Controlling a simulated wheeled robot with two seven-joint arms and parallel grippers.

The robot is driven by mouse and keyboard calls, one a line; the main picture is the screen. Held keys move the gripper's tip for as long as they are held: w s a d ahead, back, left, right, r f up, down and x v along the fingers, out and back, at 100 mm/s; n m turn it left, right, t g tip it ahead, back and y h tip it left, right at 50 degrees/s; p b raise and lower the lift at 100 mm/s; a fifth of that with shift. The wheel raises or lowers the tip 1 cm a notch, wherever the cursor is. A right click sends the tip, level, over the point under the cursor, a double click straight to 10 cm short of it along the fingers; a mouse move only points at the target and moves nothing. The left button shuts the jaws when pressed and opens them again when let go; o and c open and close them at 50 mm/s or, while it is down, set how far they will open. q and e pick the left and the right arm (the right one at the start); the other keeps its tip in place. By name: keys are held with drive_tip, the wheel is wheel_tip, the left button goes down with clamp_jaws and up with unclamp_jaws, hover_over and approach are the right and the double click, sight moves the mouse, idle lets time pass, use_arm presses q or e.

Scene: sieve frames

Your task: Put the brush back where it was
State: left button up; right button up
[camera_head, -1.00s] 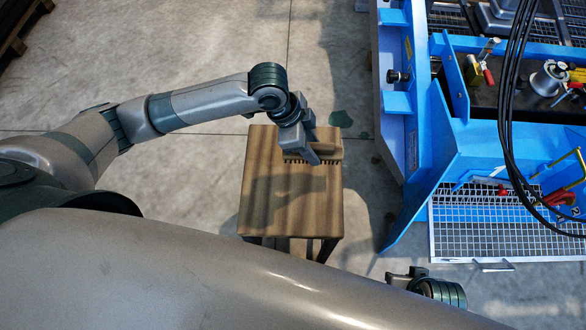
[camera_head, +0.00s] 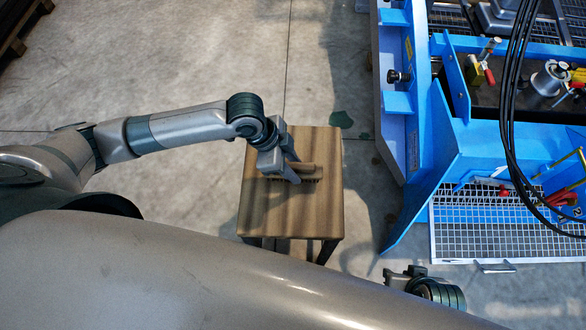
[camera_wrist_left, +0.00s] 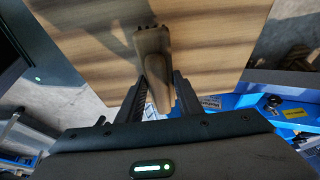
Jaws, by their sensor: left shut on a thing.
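The wooden brush (camera_head: 309,169) is over the top of a small wooden stool (camera_head: 312,215), a little above its middle in the head view. Its row of dark bristles shows along its lower side. My left gripper (camera_head: 290,173) is shut on the brush and partly hides it. In the left wrist view my left gripper (camera_wrist_left: 160,92) has a finger on each side of the brush (camera_wrist_left: 153,42), with the wooden stool top behind. I cannot tell whether the bristles touch the stool. My right gripper (camera_head: 402,276) is at the lower right, its jaws unclear.
A blue machine frame (camera_head: 465,150) stands right of the stool, with a wire mesh (camera_head: 480,225), red-handled tools and hanging black cables (camera_head: 508,110). Bare concrete floor (camera_head: 335,65) lies beyond the stool.

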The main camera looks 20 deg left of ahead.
use_arm(q)
drive_tip(key=shift+f, duration=0.85)
use_arm(e)
drive_tip(key=shift+w+a, duration=0.15)
drive_tip(key=shift+a, duration=0.2)
use_arm(q)
drive_tip(key=o, duration=0.9)
drive_tip(key=shift+f, duration=0.1)
use_arm(e)
drive_tip(key=shift+d, duration=0.1)
